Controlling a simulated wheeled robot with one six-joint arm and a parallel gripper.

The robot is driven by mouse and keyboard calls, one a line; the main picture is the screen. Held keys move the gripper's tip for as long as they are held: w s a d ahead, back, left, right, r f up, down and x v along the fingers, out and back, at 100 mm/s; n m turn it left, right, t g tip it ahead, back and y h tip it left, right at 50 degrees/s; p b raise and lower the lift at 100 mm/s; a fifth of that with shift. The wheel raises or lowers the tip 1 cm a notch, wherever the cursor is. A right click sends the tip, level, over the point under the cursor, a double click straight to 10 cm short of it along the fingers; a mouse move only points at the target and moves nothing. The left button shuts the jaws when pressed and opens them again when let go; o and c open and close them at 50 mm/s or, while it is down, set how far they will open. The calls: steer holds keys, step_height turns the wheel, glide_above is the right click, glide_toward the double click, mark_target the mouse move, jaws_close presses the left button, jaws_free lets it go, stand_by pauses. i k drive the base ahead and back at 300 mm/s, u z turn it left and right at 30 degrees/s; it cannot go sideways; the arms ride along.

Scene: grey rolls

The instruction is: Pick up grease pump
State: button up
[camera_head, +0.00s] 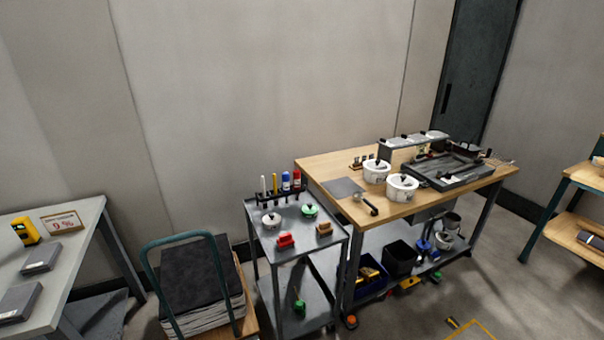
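I cannot pick out the grease pump for sure; the small items are too small to tell. A blue upright tool (425,244) stands on the lower shelf of the wooden workbench (318,167), beside a black bin (400,259). A green item (299,306) is on the lower level of the grey cart (280,222). A red item (285,240) and a brown brush-like item (324,229) are on the cart top. My gripper is not in view.
White pots (402,187) and a dark tray (448,172) are on the bench. A trolley with a dark stack (197,270) stands left of the cart, and a grey table (75,250) is at far left. Open floor (490,270) lies at right.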

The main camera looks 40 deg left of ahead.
mark_target(296, 172)
steer(key=u, duration=0.35)
steer(key=i, duration=1.25)
steer(key=u, duration=1.75)
steer(key=i, duration=1.05)
steer(key=u, duration=1.05)
